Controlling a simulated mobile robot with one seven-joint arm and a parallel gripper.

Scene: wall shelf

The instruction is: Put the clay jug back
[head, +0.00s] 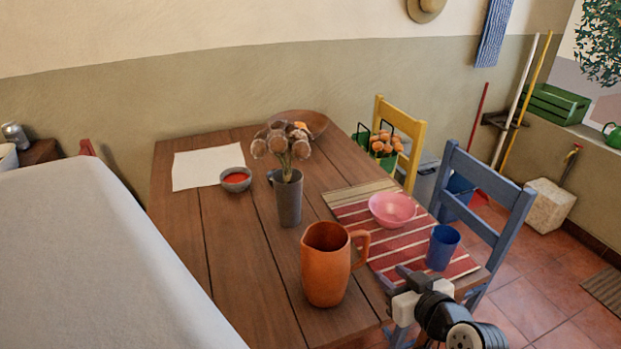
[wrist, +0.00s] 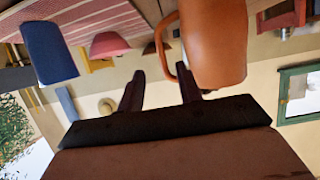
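The orange-brown clay jug (head: 326,272) stands upright on the wooden table, its handle (head: 363,246) facing right. My gripper (head: 397,279) is near the table's front right edge, to the right of the jug and apart from it. In the wrist view, which looks upside down, my gripper (wrist: 160,72) has its two dark fingers spread apart with nothing held. The jug (wrist: 215,45) shows large there, and its handle (wrist: 160,45) appears beyond the fingertips. No wall shelf is visible in the head view.
A blue cup (head: 443,247) and pink bowl (head: 392,209) stand on the striped mat (head: 360,211), close to my gripper. A grey flower vase (head: 289,201) is behind the jug. A blue chair (head: 485,195) stands at right.

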